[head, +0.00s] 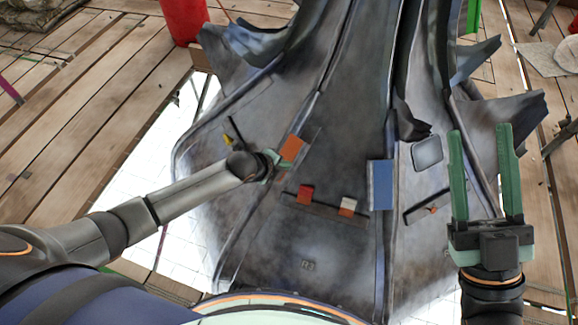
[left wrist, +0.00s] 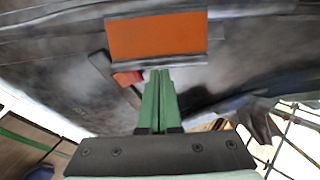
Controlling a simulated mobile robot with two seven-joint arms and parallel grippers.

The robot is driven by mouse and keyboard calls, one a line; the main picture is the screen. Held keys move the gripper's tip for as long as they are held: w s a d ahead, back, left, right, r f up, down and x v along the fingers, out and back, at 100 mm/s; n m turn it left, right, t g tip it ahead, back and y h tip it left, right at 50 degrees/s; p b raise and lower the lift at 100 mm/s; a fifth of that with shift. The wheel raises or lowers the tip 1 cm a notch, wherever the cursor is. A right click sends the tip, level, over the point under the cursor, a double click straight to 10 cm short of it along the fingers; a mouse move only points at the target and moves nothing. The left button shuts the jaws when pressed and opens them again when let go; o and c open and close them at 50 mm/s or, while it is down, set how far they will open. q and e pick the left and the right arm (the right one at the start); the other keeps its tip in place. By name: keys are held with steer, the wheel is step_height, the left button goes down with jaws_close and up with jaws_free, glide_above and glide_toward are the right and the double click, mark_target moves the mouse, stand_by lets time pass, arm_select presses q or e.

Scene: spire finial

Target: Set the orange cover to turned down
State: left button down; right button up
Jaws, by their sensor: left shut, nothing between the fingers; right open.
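The orange cover (head: 291,148) is a small flat plate on the dark metal spire, left of centre in the head view. In the left wrist view the orange cover (left wrist: 157,37) is large, just beyond the fingertips, with a grey strip along its lower edge. My left gripper (head: 281,160) is shut and empty, its tips close to the cover; I cannot tell whether they touch it. Its green fingers (left wrist: 160,75) point at the strip in the left wrist view. My right gripper (head: 482,133) is open and empty at the right, away from the cover.
A red block (head: 306,193) and a white-topped block (head: 348,206) sit on a dark bar (head: 322,209). A blue panel (head: 381,185) and a slotted bar (head: 427,208) are further right. A red cylinder (head: 185,20) stands on the planks behind. Jagged metal fins stick out at both sides.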

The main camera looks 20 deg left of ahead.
mark_target(296, 166)
arm_select(q)
steer(key=shift+w+d+f, duration=0.15)
steer(key=shift+w+f, duration=0.2)
steer(key=shift+f, duration=0.1)
steer(key=shift+w+d+f+b, duration=0.1)
steer(key=shift+w+f+b, duration=0.2)
steer(key=shift+f+b, duration=0.25)
steer(key=shift+w+d+f, duration=0.1)
steer(key=shift+w+f, duration=0.05)
steer(key=shift+w, duration=0.15)
arm_select(e)
steer(key=y, duration=0.1)
steer(key=s+r+n+y, duration=0.1)
steer(key=s+n+y, duration=0.1)
steer(key=shift+s+a+r, duration=0.25)
steer(key=shift+r, duration=0.05)
arm_select(q)
steer(key=shift+w+d+f, duration=0.15)
steer(key=shift+d+f, duration=0.05)
steer(key=shift+d, duration=0.2)
steer(key=shift+w+d+f, duration=0.2)
steer(key=shift+d+f, duration=0.35)
steer(key=shift+f, duration=0.05)
arm_select(e)
steer(key=shift+r, duration=0.2)
